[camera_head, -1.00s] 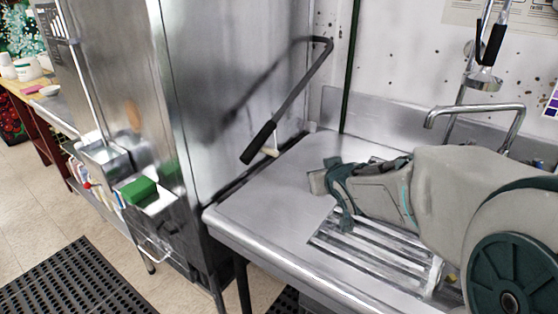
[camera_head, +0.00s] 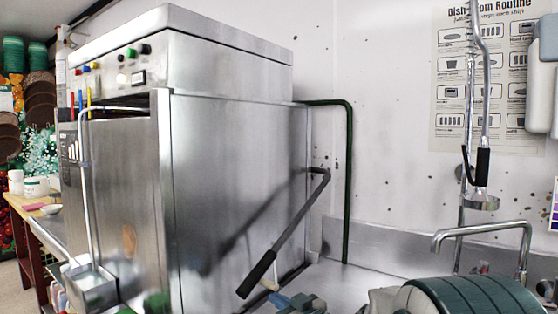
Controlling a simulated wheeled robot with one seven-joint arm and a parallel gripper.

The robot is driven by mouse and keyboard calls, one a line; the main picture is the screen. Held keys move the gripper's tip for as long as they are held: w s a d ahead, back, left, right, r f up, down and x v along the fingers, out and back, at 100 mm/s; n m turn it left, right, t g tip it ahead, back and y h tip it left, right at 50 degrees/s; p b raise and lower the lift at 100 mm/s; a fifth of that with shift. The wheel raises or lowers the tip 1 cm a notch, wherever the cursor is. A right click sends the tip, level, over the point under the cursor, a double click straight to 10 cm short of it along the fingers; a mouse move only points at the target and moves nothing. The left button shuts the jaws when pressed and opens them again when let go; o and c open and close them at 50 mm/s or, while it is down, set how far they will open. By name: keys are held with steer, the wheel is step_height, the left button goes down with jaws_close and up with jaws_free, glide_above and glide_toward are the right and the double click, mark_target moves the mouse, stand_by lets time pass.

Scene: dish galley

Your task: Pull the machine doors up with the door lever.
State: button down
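The door lever (camera_head: 292,226) is a dark bent bar on the right side of the steel dish machine (camera_head: 215,60). It slopes down toward the front and ends in a black grip (camera_head: 257,275). The machine's front door (camera_head: 130,195) and right side panel (camera_head: 238,185) are down, with a narrow dark gap along the front door's top. My gripper (camera_head: 297,303) shows only in part at the bottom edge, just right of and below the grip. It looks apart from the grip. Its finger opening is cut off by the frame.
A steel counter with a backsplash (camera_head: 400,248) lies right of the machine. A faucet (camera_head: 490,228) and a hanging spray hose (camera_head: 482,180) stand over it. A green pipe (camera_head: 348,180) runs up the wall behind the lever. A poster (camera_head: 455,100) hangs on the wall.

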steer(key=r+p+x, duration=0.1)
steer(key=x, duration=0.7)
steer(key=s+a+r+p, duration=0.1)
steer(key=r+p, duration=0.2)
steer(key=r, duration=0.1)
steer(key=s+a+r+p, duration=0.1)
steer(key=r+p, duration=0.2)
steer(key=r, duration=0.1)
steer(key=s+a+r+p, duration=0.1)
steer(key=r+p, duration=0.2)
steer(key=r, duration=0.2)
steer(key=shift+s+p, duration=0.35)
steer(key=shift+p, duration=0.05)
step_height(320, 180, up, 25)
steer(key=p, duration=1.7)
steer(key=w+d+r, duration=0.3)
steer(key=r, duration=0.4)
steer(key=w+d+r, duration=0.2)
steer(key=w+r, duration=0.1)
steer(key=r, duration=0.5)
steer(key=s+d+f, duration=0.2)
steer(key=s+d, duration=0.4)
steer(key=s, duration=0.1)
steer(key=shift+s+f, duration=0.25)
steer(key=shift+s, duration=0.1)
steer(key=shift+d, duration=0.15)
